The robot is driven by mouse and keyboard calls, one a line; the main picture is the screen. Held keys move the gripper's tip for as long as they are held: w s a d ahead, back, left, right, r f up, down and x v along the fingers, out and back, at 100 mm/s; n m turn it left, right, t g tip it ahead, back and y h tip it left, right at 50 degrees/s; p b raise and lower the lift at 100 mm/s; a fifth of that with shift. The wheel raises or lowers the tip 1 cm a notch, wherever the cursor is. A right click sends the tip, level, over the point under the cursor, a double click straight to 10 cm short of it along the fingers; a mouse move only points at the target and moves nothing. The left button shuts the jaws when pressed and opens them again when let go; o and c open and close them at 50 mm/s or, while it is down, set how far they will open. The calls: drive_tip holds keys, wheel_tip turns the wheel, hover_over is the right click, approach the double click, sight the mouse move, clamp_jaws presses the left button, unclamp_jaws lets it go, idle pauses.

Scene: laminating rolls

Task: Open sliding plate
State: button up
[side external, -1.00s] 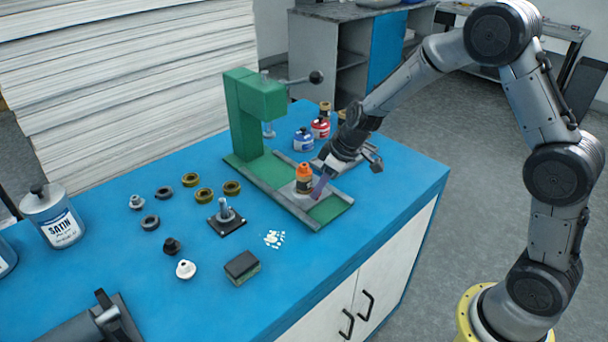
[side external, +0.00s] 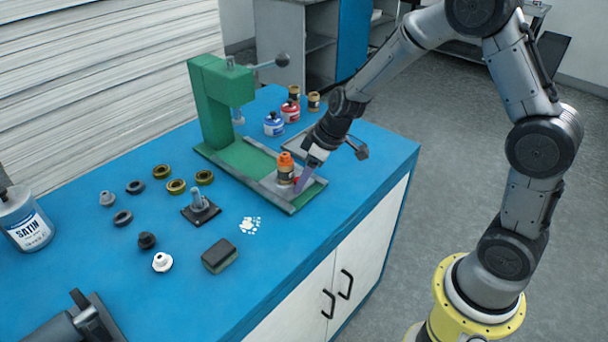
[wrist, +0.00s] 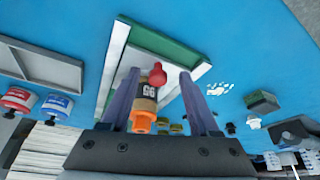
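A green press (side external: 222,105) stands on the blue bench. Its base has pale rails, and a light sliding plate (side external: 283,187) lies between them. A small bottle with an orange cap (side external: 287,166) stands upright on the plate, near the front end of the rails. In the wrist view, a red knob (wrist: 157,75) shows beside the bottle (wrist: 146,102). My gripper (wrist: 158,80) is open, its two purple fingers on either side of the knob. In the side view, my gripper (side external: 303,179) is low at the plate's front, just right of the bottle. I cannot tell whether the fingers touch the knob.
Blue and red bottles (side external: 274,125) stand behind the base, near a shallow grey tray (wrist: 48,67). Several rings and knobs (side external: 176,186), a black-based post (side external: 201,207) and a dark block (side external: 220,256) lie on the left.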

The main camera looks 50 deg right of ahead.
drive_tip(key=shift+d+r, duration=0.1)
drive_tip(key=shift+r, duration=0.4)
drive_tip(key=v, duration=1.3)
drive_tip(key=shift+s, duration=0.2)
drive_tip(key=shift+f, duration=0.1)
drive_tip(key=s+a+r+t, duration=0.2)
drive_tip(key=s+a+r, duration=0.1)
drive_tip(key=s+r, duration=0.6)
drive_tip(key=s+f+m+h, duration=0.1)
drive_tip(key=s+f+m, duration=0.1)
drive_tip(key=s, duration=0.4)
drive_tip(key=s+d+f+m, duration=0.1)
drive_tip(key=s+f+m, duration=0.1)
drive_tip(key=s, duration=0.5)
drive_tip(key=shift+d+f+m+h, duration=0.25)
drive_tip(key=shift+f+m+h, duration=0.05)
drive_tip(key=shift+h, duration=0.1)
